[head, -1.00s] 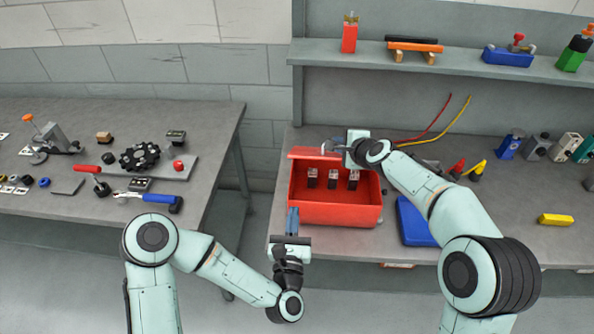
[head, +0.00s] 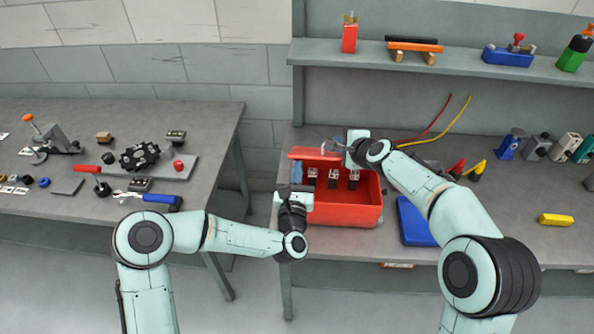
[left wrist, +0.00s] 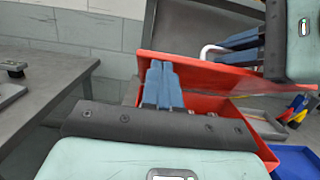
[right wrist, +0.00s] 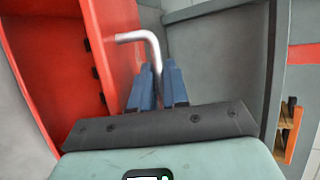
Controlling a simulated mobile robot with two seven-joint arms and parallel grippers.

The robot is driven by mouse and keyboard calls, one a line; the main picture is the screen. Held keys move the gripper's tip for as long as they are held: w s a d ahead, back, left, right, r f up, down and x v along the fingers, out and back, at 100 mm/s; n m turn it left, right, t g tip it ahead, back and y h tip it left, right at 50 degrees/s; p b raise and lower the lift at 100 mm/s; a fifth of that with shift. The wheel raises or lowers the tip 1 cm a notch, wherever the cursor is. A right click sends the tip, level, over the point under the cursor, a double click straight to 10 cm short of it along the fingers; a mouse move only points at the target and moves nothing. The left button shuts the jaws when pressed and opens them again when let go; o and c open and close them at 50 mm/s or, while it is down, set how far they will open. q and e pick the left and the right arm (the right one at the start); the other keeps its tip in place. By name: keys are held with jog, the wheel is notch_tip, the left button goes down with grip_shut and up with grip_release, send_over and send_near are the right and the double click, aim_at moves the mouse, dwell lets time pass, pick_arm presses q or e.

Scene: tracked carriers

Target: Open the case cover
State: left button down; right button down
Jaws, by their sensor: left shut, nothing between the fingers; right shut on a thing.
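The red case (head: 345,215) stands on the bench with its red cover (head: 312,154) raised along the back; the inside shows. My right gripper (head: 336,147) is shut on the cover's bent metal handle. The handle (right wrist: 140,38) shows between its blue fingers in the right wrist view (right wrist: 157,88). My left gripper (head: 296,174) is shut and empty at the case's left end, below the raised cover in the picture. In the left wrist view its fingertips (left wrist: 162,75) overlap the cover (left wrist: 195,76); I cannot tell whether they touch it.
Several dark blocks with light tops (head: 333,178) stand inside the case. A blue tray (head: 414,222) lies right of it. A yellow block (head: 556,219) is further right. The shelf (head: 460,58) runs above the back. A gap separates the left table (head: 100,228) from the bench.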

pick_arm(q)
jog(key=shift+w+a+r, duration=0.15)
jog(key=shift+w+r, duration=0.3)
jog(key=shift+r, duration=0.3)
pick_arm(e)
jog(key=shift+a+f, duration=0.1)
jog(key=shift+f, duration=0.05)
jog(key=c, duration=1.5)
grip_release()
jog(key=shift+s, duration=0.1)
pick_arm(q)
jog(key=shift+r, duration=0.1)
